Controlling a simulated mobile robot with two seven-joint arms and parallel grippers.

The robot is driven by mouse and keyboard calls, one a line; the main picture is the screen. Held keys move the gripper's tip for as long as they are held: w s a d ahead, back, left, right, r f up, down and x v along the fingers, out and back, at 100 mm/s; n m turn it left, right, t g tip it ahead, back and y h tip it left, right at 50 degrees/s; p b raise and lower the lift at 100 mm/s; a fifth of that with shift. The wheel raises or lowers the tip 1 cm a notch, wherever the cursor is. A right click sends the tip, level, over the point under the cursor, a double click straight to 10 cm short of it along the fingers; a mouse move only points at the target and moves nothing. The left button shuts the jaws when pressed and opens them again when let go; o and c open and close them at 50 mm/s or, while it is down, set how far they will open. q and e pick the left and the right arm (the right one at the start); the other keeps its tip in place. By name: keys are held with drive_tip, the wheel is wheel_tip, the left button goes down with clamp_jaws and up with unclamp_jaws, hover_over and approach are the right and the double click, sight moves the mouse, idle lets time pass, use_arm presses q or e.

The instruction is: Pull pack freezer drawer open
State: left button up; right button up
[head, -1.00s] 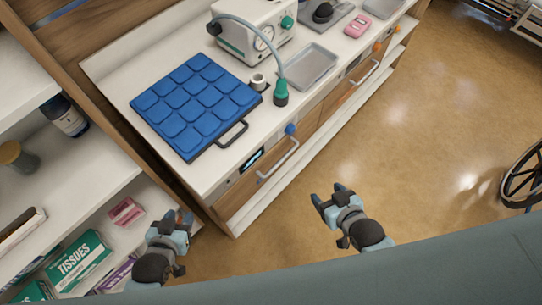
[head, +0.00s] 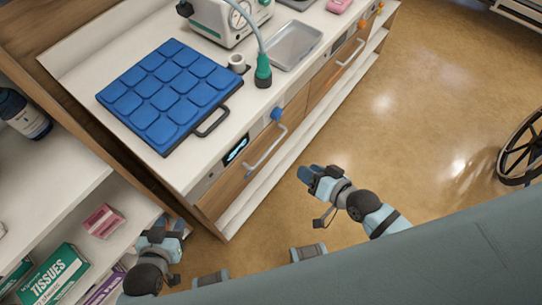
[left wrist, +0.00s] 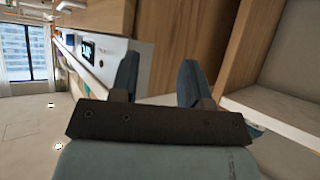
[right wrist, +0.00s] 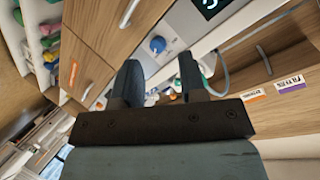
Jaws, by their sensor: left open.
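The drawer with the wooden front (head: 236,186) is shut in the cabinet below the counter. Its silver bar handle (head: 266,153) runs along the front, beside a lit display (head: 236,151) and a blue knob (head: 277,114). My right gripper (head: 308,174) is open and empty, to the right of the handle and apart from it. The right wrist view shows the blue knob (right wrist: 157,44) beyond its fingers. My left gripper (head: 166,224) is open and empty, lower left of the cabinet corner by the shelves. The left wrist view shows the display (left wrist: 88,49) beyond its fingers.
A blue quilted pad (head: 166,93) with a dark handle lies on the counter. A metal tray (head: 291,45) and a machine with a hose (head: 228,18) stand behind. Open shelves (head: 60,165) crowd the left side. The floor (head: 420,110) on the right is clear up to a wheelchair wheel (head: 520,148).

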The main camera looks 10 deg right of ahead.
sight(273, 144)
drive_tip(key=w+d+f+m+y+b, duration=0.25)
drive_tip(key=w+f+m+b, duration=0.25)
drive_tip(key=f+m+b, duration=0.45)
drive_tip(key=shift+n+y, duration=0.25)
drive_tip(key=shift+n, duration=0.2)
drive_tip(key=x, duration=0.4)
drive_tip(key=r+b+x, duration=0.1)
drive_tip(key=x, duration=0.4)
drive_tip(key=r+x, duration=0.1)
drive_tip(key=x, duration=0.4)
drive_tip(key=shift+w+d+r, duration=0.1)
drive_tip(key=shift+w, duration=0.25)
clamp_jaws()
